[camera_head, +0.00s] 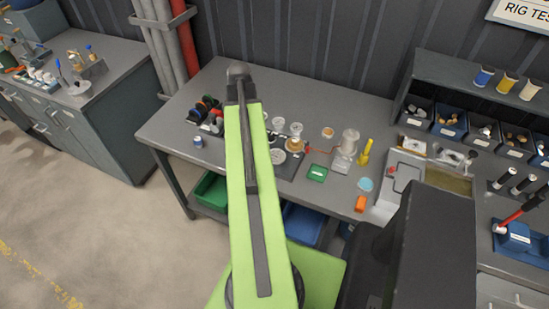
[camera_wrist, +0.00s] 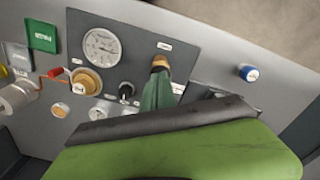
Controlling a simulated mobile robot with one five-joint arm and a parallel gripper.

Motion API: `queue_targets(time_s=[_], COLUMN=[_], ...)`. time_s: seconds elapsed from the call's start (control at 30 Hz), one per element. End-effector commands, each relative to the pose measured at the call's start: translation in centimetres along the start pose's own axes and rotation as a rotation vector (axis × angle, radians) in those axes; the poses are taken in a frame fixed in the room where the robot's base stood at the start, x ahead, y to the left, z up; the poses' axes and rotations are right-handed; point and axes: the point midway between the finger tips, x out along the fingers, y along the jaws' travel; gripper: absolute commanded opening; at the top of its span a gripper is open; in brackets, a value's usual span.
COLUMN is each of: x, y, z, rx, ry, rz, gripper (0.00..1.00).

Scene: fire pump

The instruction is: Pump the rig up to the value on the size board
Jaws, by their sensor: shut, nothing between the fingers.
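The rig is a grey panel (camera_wrist: 138,54) in the wrist view. The gauge reading is too small to tell. In the head view my arm covers part of the rig; its gauge (camera_head: 278,156) shows just right of the arm. No size board can be made out for certain.
A small blue-topped jar (camera_head: 198,141) stands left of my arm. A wall sign (camera_head: 522,14) is partly cropped. Bins line the right shelf.

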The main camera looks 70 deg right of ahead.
Motion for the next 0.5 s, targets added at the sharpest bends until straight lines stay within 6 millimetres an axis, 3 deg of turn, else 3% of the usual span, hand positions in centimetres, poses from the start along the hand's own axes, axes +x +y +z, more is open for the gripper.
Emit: queue_targets(time_s=[0.33,0.5], x=[1.6,1.4], y=[0.0,0.0], z=[0.0,0.0], rx=[0.0,0.0], ry=[-0.001,-0.001], rz=[0.0,0.0], gripper=[0.0,0.0])
